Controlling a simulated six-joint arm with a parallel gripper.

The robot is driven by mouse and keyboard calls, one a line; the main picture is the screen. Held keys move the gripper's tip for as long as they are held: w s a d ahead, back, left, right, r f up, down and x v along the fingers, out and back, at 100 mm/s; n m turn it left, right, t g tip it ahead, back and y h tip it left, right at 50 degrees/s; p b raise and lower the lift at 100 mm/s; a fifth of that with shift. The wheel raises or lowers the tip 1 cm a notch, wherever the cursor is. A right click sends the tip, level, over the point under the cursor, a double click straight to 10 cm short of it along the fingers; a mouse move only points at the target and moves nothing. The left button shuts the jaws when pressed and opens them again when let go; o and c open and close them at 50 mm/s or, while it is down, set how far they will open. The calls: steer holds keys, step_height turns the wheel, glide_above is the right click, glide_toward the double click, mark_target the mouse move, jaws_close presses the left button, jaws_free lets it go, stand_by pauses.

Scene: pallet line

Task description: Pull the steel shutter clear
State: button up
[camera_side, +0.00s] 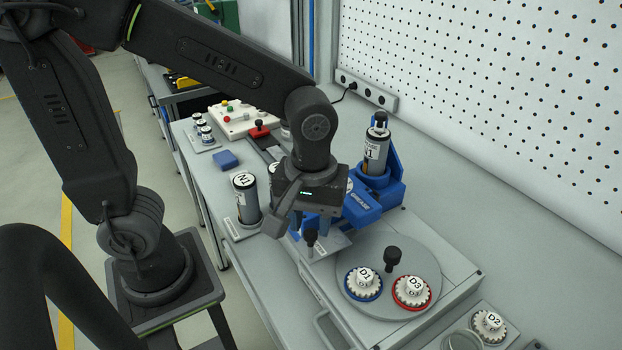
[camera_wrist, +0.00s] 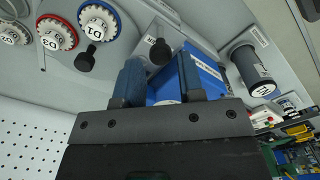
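The steel shutter (camera_side: 332,243) is a flat grey plate at the edge of the machine, with an upright black knob (camera_side: 311,237) on it. The knob also shows in the wrist view (camera_wrist: 160,51), just beyond my fingertips and in line with the gap between them. My gripper (camera_side: 311,222) points down over the knob, its two blue fingers apart and nothing held between them. In the wrist view my gripper (camera_wrist: 159,60) is also open. Part of the shutter is hidden under the blue grease unit (camera_side: 362,208) and my gripper.
A grey round table (camera_side: 388,312) carries dial D1 (camera_side: 364,283), dial D3 (camera_side: 412,291) and a black knob (camera_side: 392,258). Canister N1 (camera_side: 246,199) stands left, another canister (camera_side: 376,153) in the blue unit. Dial D2 (camera_side: 488,325) sits front right. A perforated wall (camera_side: 500,90) closes the back.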

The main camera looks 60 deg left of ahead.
step_height(320, 180, up, 12)
stand_by(0.3)
steer(key=s+a+f+m+t, duration=0.4)
steer(key=a+f+m+t, duration=0.1)
steer(key=a+m, duration=0.3)
steer(key=shift+a+m+t, duration=0.3)
steer(key=shift+a+m, duration=0.1)
steer(key=shift+m, duration=0.1)
steer(key=shift+w, duration=0.1)
stand_by(2.4)
